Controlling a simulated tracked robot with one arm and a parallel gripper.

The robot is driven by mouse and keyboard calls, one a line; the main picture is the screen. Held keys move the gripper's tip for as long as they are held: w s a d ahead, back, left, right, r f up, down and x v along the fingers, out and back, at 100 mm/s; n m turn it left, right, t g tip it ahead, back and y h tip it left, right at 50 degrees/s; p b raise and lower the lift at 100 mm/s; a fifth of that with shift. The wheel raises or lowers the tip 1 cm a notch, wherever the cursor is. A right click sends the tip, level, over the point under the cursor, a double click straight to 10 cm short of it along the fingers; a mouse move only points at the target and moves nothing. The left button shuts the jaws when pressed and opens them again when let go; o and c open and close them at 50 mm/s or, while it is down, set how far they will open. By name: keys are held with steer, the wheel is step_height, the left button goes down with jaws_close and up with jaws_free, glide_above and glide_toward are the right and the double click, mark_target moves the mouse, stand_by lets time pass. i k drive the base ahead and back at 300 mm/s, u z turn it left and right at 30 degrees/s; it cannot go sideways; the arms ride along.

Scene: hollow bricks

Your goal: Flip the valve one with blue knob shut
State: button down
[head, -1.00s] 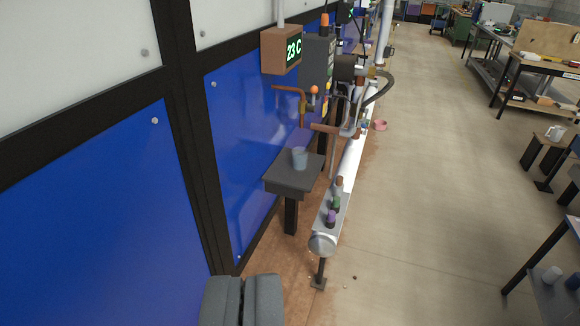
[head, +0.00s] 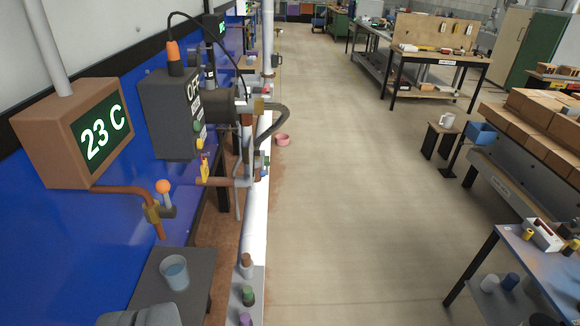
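A valve with an orange knob (head: 162,186) sits on a copper pipe (head: 125,191) below the temperature display, in the left of the head view. A yellow valve handle (head: 205,167) is on another copper pipe to its right. Small blue and green parts (head: 264,165) show on the white pipe farther on; I cannot tell whether one is the blue knob. My gripper (head: 139,317) is at the bottom left edge, mostly cut off.
A dark stand (head: 188,270) bears a translucent cup (head: 175,272) close beyond my gripper. A brown box reading 23 C (head: 100,135) and a grey control box (head: 165,115) are at the left. A pink bowl (head: 282,140) lies on the floor. The aisle (head: 350,220) is clear.

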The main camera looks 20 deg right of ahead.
mark_target(262, 173)
steer(key=z, duration=0.2)
steer(key=i, duration=1.85)
steer(key=z, duration=0.3)
